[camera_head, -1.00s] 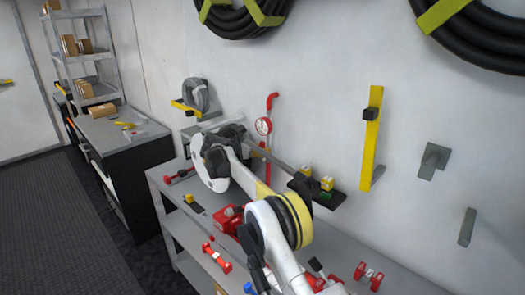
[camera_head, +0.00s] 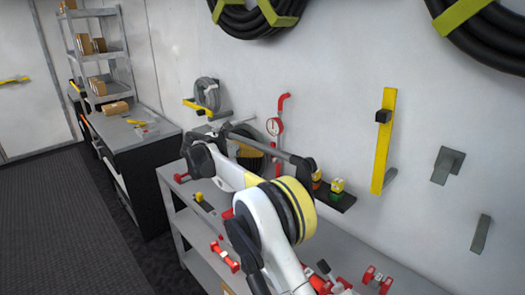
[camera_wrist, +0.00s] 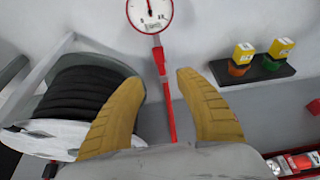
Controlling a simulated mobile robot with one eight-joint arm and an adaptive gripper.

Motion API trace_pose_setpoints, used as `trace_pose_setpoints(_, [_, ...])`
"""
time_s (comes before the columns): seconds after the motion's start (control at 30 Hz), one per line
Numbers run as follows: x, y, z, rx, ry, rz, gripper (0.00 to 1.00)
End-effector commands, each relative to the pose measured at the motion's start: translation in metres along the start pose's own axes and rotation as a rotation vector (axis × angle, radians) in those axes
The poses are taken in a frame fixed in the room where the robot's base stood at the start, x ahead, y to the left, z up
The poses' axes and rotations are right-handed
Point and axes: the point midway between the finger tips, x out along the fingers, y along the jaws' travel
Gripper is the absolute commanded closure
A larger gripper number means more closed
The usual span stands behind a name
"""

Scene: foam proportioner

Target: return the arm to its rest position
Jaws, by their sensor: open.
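My gripper shows in the wrist view (camera_wrist: 158,80) as two tan, ribbed fingers, spread apart with nothing held between them. A red upright pipe with a round white gauge (camera_wrist: 150,14) stands beyond the gap. In the head view, my white arm with its yellow and black bands (camera_head: 285,210) rises from the bottom and bends above the bench (camera_head: 185,222). The gauge (camera_head: 274,126) shows on the wall behind the arm.
A dark wall shelf (camera_head: 340,202) holds small yellow-topped bottles, right of the gauge. A black ribbed drum (camera_wrist: 85,95) is left of my fingers. Red parts (camera_head: 225,257) lie on the bench. A dark cabinet (camera_head: 145,180) stands at left. The floor (camera_head: 60,230) at left is clear.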

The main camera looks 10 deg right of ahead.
Motion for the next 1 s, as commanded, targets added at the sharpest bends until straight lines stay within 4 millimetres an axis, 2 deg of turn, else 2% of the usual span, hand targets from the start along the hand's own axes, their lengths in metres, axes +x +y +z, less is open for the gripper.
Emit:
trace_pose_setpoints(0.13, [-0.009, -0.001, 0.0, 0.0, 0.0, -0.001, 0.59])
trace_pose_setpoints(0.43, [-0.01, -0.001, 0.001, 0.002, 0.001, -0.001, 0.59])
trace_pose_setpoints(0.57, [-0.01, -0.011, 0.009, 0.05, 0.027, 0.001, 0.59])
trace_pose_setpoints(0.67, [-0.01, -0.033, 0.023, 0.16, 0.083, 0.004, 0.59])
trace_pose_setpoints(0.77, [-0.014, -0.069, 0.039, 0.327, 0.167, 0.002, 0.59])
trace_pose_setpoints(0.9, [-0.027, -0.129, 0.051, 0.589, 0.296, -0.02, 0.59])
trace_pose_setpoints(1.0, [-0.04, -0.175, 0.052, 0.781, 0.384, -0.049, 0.59])
